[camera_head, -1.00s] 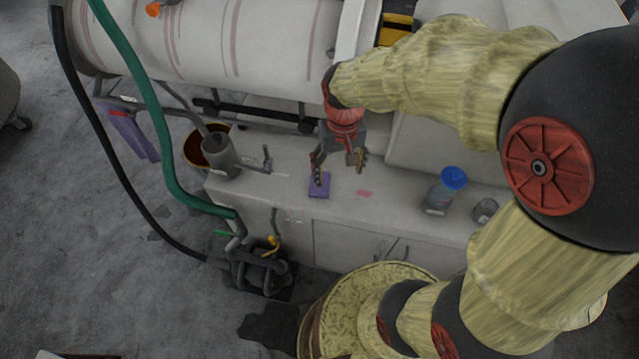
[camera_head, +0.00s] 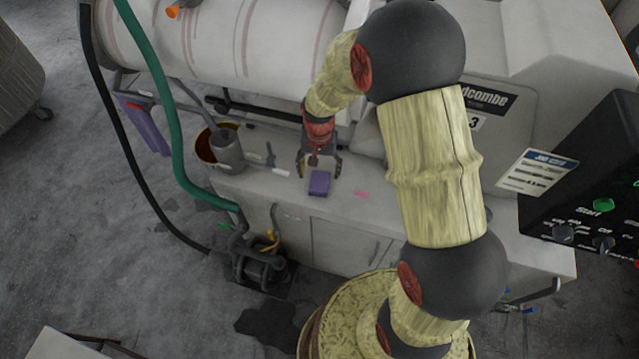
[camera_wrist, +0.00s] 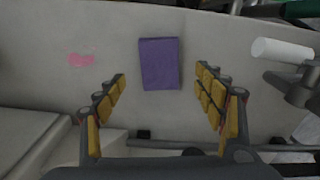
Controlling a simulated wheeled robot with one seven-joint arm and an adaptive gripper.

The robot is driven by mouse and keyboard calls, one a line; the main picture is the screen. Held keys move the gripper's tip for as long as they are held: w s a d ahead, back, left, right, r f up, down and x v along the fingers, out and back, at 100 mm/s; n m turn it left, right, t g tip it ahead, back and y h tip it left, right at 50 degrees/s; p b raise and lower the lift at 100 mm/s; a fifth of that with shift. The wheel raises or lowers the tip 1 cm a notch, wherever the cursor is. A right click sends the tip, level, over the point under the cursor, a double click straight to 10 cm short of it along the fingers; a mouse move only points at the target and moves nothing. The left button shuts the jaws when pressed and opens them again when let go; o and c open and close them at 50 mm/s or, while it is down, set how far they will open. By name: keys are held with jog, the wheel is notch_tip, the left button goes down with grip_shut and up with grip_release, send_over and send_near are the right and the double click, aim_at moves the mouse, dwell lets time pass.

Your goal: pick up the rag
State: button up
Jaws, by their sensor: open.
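A flat purple rectangle, which looks like a folded rag (camera_head: 319,183), lies on the pale countertop (camera_head: 345,220). In the wrist view the rag (camera_wrist: 159,63) lies just beyond the fingertips and across the gap between them. My gripper (camera_head: 320,172) is open and empty at the back side of the rag. Its two padded fingers in the wrist view (camera_wrist: 163,78) stand wide apart, one to each side of the rag's near end. I cannot tell how high the fingertips are above the counter. Another purple cloth (camera_head: 146,126) hangs on a rail at the far left.
A grey can (camera_head: 228,150) stands on the counter left of the rag, with a small white cylinder (camera_head: 282,172) between. A pink mark (camera_head: 361,195) is to the right. A striped drum (camera_head: 240,35) lies behind. A green hose (camera_head: 160,110) runs down the left. A dark control box (camera_head: 590,190) stands right.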

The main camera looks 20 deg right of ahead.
aim_at(320, 181)
notch_tip(320, 181, down, 5)
jog(key=shift+r+b, duration=0.1)
jog(key=shift+b, duration=0.55)
jog(key=shift+r, duration=0.1)
jog(key=shift+c, duration=0.6)
jog(key=c, duration=1)
